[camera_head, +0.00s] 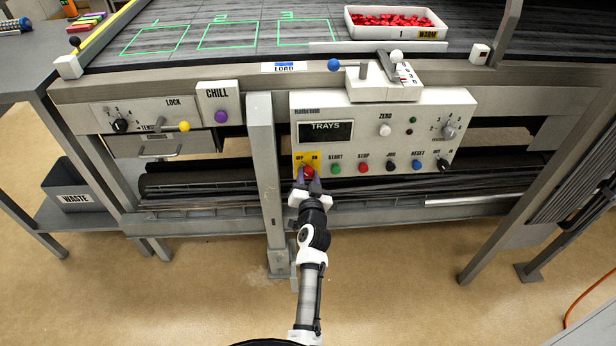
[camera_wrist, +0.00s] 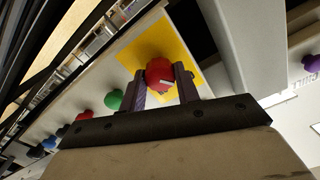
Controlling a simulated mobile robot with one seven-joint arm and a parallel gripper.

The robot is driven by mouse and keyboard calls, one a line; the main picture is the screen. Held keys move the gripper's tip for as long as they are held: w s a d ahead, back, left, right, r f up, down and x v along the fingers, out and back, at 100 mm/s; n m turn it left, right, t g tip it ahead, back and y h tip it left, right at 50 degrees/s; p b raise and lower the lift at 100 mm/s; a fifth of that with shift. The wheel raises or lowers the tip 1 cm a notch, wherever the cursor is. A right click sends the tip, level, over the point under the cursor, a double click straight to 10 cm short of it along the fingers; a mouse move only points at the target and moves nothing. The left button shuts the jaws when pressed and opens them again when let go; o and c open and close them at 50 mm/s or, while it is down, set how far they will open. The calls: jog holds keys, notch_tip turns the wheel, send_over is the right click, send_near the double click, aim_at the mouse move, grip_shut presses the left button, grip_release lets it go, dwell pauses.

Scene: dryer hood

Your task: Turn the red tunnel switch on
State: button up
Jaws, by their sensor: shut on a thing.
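The red tunnel switch (camera_head: 308,172) is a round red knob on a yellow plate (camera_head: 299,160) at the lower left of the control panel. The plate carries small OFF and ON labels. In the wrist view the red knob (camera_wrist: 160,74) sits between the two fingers of my gripper (camera_wrist: 161,84), with a pale mark on its face. My gripper (camera_head: 308,184) is shut on the knob from the front. The fingers hide part of the knob in the head view, and I cannot tell its exact setting.
Start (camera_head: 336,168), stop (camera_head: 363,168) and other buttons line up to the right on the panel (camera_head: 400,110). A grey post (camera_head: 265,170) stands close to the left of my gripper. A CHILL box with a purple button (camera_head: 221,116) is farther left. The floor in front is clear.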

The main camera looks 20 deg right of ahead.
jog(key=m, duration=0.4)
jog(key=shift+r, duration=0.1)
jog(key=m+p, duration=0.1)
jog(key=m, duration=0.3)
jog(key=m+p, duration=0.1)
jog(key=m, duration=0.3)
jog(key=shift+m+p, duration=0.55)
jog(key=shift+m, duration=1.55)
jog(key=o, duration=1)
jog(key=shift+d, duration=0.1)
jog(key=shift+c, duration=0.2)
jog(key=shift+s+f, duration=0.15)
jog(key=shift+f, duration=0.05)
